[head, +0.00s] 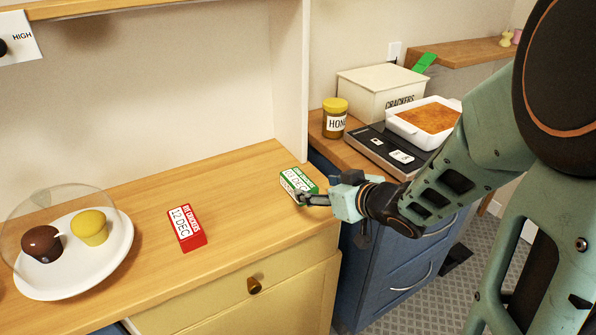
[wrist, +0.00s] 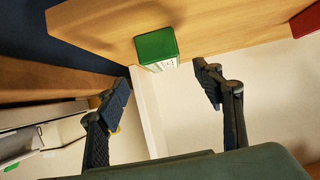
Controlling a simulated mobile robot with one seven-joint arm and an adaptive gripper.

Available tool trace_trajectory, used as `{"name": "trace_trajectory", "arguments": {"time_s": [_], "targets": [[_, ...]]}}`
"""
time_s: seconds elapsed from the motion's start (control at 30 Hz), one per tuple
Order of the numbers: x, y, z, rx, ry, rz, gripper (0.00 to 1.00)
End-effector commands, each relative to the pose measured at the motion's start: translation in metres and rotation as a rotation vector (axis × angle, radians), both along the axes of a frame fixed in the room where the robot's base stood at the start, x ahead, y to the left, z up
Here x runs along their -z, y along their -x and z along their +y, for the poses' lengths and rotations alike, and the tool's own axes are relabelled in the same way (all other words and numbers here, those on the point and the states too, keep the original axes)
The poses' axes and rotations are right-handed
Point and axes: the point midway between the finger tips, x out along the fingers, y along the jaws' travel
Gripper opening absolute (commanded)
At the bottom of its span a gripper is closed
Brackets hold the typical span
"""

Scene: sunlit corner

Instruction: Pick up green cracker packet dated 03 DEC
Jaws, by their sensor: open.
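The green cracker packet (head: 299,178) lies near the right end of the wooden counter; its white label faces up and its date is partly covered and hard to read. My gripper (head: 308,197) is at the packet's near right side, and one finger overlaps it in the head view. In the wrist view the packet (wrist: 156,46) shows its green side beyond the fingertips, roughly in line with the gap between them. My gripper (wrist: 163,80) is open with nothing between its fingers.
A red packet marked 12 DEC (head: 187,228) lies left on the counter (head: 245,215), beyond clear wood. A plate (head: 75,275) holds cakes under a clear dome. Right of the upright panel (head: 290,80) stand a honey jar (head: 335,118), a crackers box (head: 365,92) and a baking dish (head: 405,133) on a scale.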

Motion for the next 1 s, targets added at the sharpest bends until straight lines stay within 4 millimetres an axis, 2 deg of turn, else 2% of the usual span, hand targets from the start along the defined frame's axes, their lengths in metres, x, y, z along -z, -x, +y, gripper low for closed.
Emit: {"name": "trace_trajectory", "arguments": {"time_s": [0.1, 0.43, 0.7, 1.0], "targets": [[0.015, -0.014, 0.012, -0.005, 0.001, 0.002, 0.61], [0.027, -0.039, 0.028, -0.001, 0.0, 0.0, 0.61], [0.043, -0.067, 0.049, -0.001, 0.0, 0.0, 0.61], [0.044, -0.072, 0.052, 0.001, 0.0, -0.001, 0.61]]}}
